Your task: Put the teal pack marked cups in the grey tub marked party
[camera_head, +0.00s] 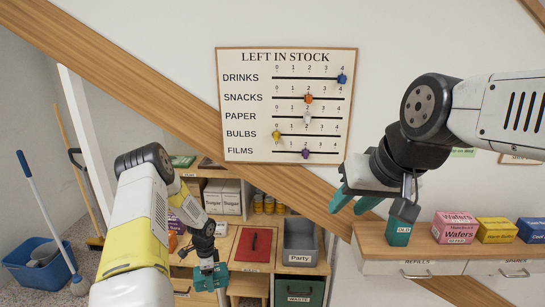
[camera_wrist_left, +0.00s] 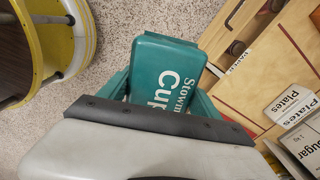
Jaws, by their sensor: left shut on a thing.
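The teal pack marked cups (camera_wrist_left: 165,65) lies between my left gripper's teal fingers in the left wrist view, partly hidden by the gripper body. In the head view the pack (camera_head: 211,279) is low, below my left gripper (camera_head: 209,266), which is shut on it. The grey tub marked Party (camera_head: 300,257) stands on the wooden unit to the right of the pack. Its inside looks empty. My right gripper (camera_head: 354,202) has its teal fingers apart, in the air left of the right-hand shelf, with nothing between them.
A teal box tagged OLD (camera_head: 398,232) stands on the right shelf, near a pink wafers box (camera_head: 455,228) and a yellow box (camera_head: 496,231). A red board (camera_head: 254,243) lies left of the tub. Sugar packs (camera_head: 222,197) stand behind. A blue bucket (camera_head: 38,262) is at far left.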

